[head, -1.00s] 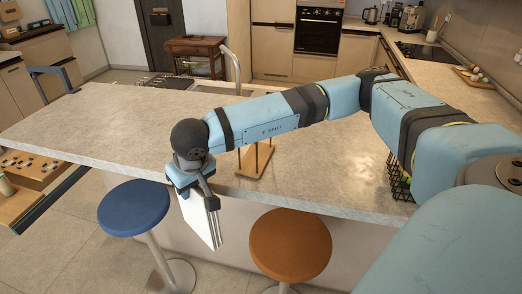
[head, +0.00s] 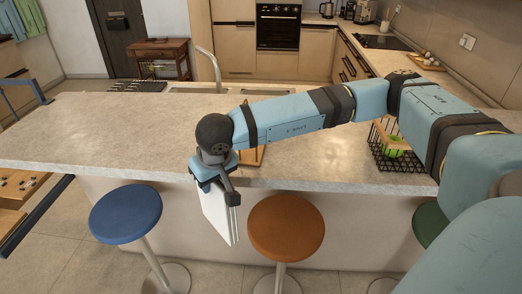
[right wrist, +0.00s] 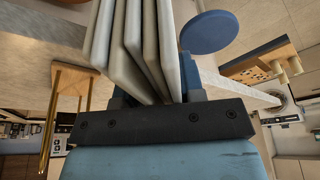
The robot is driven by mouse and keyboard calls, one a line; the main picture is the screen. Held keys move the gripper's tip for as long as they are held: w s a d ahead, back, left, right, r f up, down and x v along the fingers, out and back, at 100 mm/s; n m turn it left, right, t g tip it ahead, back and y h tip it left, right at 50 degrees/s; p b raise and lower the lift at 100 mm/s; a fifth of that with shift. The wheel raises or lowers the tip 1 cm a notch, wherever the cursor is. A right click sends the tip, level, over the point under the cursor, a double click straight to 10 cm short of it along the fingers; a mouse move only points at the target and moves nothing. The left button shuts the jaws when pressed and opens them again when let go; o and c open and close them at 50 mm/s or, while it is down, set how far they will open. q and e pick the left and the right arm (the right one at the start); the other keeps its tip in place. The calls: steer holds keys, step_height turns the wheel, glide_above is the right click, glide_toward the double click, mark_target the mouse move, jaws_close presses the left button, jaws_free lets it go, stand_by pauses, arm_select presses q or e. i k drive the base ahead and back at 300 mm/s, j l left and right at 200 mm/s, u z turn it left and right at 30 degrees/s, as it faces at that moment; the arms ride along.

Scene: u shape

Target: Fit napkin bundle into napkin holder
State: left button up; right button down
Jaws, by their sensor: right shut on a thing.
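The napkin bundle (head: 216,213) is a stack of several white flat sheets, hanging down from my right gripper (head: 228,190) in front of the counter's near edge. In the right wrist view the sheets (right wrist: 138,45) fan slightly apart, with their lower ends between the fingers of my right gripper (right wrist: 155,98). The napkin holder (head: 250,157), with a wooden base, stands on the counter behind my right forearm, which mostly hides it. In the right wrist view the holder (right wrist: 75,82) shows its base and brass-coloured posts, apart from the bundle. My left gripper is not in view.
The counter (head: 90,135) has clear room left of the holder. A black wire basket (head: 385,155) with green contents stands to the right. A blue stool (head: 126,210) and an orange stool (head: 286,226) stand in front of the counter, near the bundle.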

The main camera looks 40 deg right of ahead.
mark_target(252, 158)
steer(key=i+j+z, duration=0.1)
steer(key=j+z, duration=0.7)
steer(key=i+j+z, duration=0.2)
steer(key=z, duration=0.25)
steer(key=i+j+z, duration=0.1)
steer(key=j+z, duration=0.35)
